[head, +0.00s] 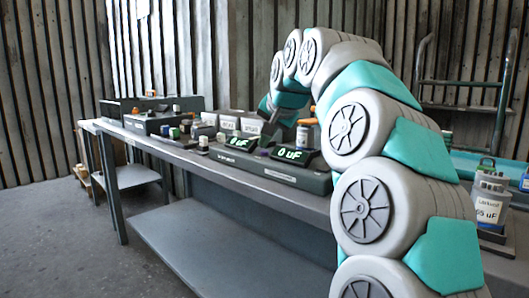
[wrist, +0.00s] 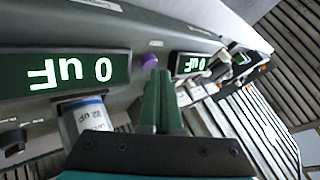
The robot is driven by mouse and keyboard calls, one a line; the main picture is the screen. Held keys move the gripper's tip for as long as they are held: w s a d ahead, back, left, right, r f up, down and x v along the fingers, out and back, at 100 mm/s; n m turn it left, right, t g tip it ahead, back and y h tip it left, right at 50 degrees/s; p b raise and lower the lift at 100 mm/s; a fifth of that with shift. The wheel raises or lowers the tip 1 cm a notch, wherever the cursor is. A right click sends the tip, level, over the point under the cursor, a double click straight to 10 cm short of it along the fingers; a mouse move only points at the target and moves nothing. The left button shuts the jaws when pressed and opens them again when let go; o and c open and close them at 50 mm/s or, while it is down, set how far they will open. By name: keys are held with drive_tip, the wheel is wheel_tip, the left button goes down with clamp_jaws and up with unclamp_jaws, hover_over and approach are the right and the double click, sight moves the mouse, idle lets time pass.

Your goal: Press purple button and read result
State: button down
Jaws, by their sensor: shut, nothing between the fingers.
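The purple button (wrist: 149,60) sits on the grey tester, between its two displays, in the wrist view. My gripper (wrist: 159,76) is shut and empty, its green fingertips right by the button; I cannot tell whether they touch it. The large display (wrist: 70,74) reads "0 uF", upside down here, and the smaller display (wrist: 189,65) also reads 0 uF. In the head view the tester (head: 272,168) lies on the bench under my gripper, with both displays, near (head: 293,155) and far (head: 241,142), reading 0 uF.
A white capacitor (wrist: 87,114) marked 22 uF stands beside the large display. An orange-capped part (head: 307,122) is behind the tester. White bins (head: 229,122) and small parts stand farther along the bench (head: 180,152). A labelled capacitor (head: 487,208) is at right.

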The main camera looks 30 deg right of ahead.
drive_tip(key=shift+f+b, duration=0.3)
drive_tip(key=shift+f, duration=0.2)
idle(0.4)
drive_tip(key=shift+r, duration=0.1)
drive_tip(key=shift+r+p, duration=0.55)
drive_tip(key=shift+r, duration=0.2)
drive_tip(key=shift+r, duration=0.15)
wheel_tip(320, 180, up, 5)
drive_tip(key=p, duration=0.3)
idle(0.3)
idle(0.3)
